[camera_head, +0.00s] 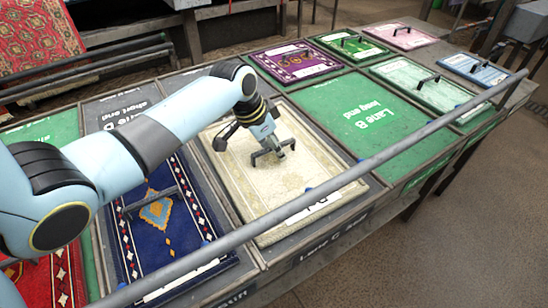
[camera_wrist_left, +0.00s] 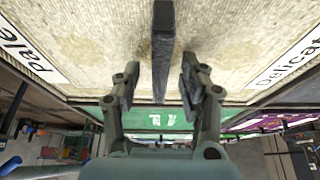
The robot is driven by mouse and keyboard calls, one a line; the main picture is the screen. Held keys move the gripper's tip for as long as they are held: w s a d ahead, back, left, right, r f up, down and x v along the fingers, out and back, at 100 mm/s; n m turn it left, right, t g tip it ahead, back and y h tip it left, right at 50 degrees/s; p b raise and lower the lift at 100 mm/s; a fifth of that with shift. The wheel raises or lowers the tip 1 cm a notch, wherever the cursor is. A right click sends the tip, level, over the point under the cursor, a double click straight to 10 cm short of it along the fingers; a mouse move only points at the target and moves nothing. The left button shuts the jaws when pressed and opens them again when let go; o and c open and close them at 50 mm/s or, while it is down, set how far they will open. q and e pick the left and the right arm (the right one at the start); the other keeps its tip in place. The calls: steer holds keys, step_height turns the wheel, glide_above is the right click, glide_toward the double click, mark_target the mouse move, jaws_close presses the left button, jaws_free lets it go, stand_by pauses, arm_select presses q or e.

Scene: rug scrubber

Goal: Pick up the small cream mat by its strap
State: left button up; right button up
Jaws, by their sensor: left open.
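The small cream mat (camera_head: 300,183) lies on a table panel in the middle of the head view. It also fills the upper part of the left wrist view (camera_wrist_left: 90,45). Its dark strap (camera_wrist_left: 162,45) runs down the middle of the wrist view, with its near end between my fingers. My left gripper (camera_head: 272,151) is over the mat in the head view. In the wrist view my left gripper (camera_wrist_left: 160,80) is open, with one finger on each side of the strap. I cannot tell whether the fingers touch it. My right gripper is not in view.
A dark blue patterned mat (camera_head: 180,240) lies left of the cream one, partly under my arm. A purple mat (camera_head: 296,62) and several green, pink and blue mats lie farther back. A grey rail (camera_head: 390,152) runs along the table's front. The green Lane B panel (camera_head: 360,110) is bare.

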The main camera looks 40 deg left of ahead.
arm_select(q)
steer(key=shift+f, duration=0.15)
steer(key=shift+f, duration=0.1)
stand_by(0.3)
jaws_close()
stand_by(0.4)
